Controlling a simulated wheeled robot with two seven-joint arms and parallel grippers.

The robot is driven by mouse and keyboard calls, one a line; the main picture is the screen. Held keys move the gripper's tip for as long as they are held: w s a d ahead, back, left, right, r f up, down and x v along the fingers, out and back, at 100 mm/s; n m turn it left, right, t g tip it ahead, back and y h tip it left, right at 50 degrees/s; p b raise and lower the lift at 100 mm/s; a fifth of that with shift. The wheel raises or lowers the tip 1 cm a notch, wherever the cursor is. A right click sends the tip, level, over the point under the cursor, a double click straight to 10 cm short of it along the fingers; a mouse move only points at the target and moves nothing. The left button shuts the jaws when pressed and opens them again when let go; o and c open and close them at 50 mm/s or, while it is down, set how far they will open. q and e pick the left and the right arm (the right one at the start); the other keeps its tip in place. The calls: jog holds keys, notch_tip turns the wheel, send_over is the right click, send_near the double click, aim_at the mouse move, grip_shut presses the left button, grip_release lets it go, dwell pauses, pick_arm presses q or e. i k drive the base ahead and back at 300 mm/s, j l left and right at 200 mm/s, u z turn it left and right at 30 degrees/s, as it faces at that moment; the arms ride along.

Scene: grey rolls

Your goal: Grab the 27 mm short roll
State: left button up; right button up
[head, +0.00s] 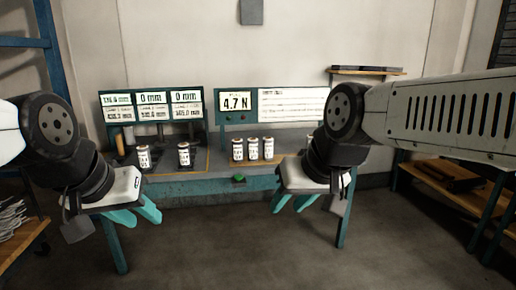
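Several short rolls with pale labels stand upright on the bench. One roll (143,158) is at the left and another roll (183,154) is beside it. A row of three holds a left roll (237,150), a middle roll (253,149) and a right roll (268,149). Their labels are too small to read, so I cannot tell which is the 27 mm one. My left gripper (136,213) is open and empty, in front of the bench's left end. My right gripper (293,202) is open and empty, in front of the bench's right part. Neither touches a roll.
The teal-edged bench (205,188) carries a left display panel (152,104) with mm readings and a right panel (235,102) reading 4.7 N. A green button (239,179) sits on the front edge. A wooden shelf (455,190) stands right. The floor between is clear.

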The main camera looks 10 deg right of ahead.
aim_at(144, 156)
jog(key=i+j, duration=0.5)
jog(key=j, duration=0.15)
jog(key=i+j, duration=1)
jog(key=j, duration=0.25)
jog(key=i+j, duration=0.5)
jog(key=j, duration=0.15)
jog(key=i+j, duration=0.5)
jog(key=j, duration=0.15)
jog(key=i+l+z, duration=0.05)
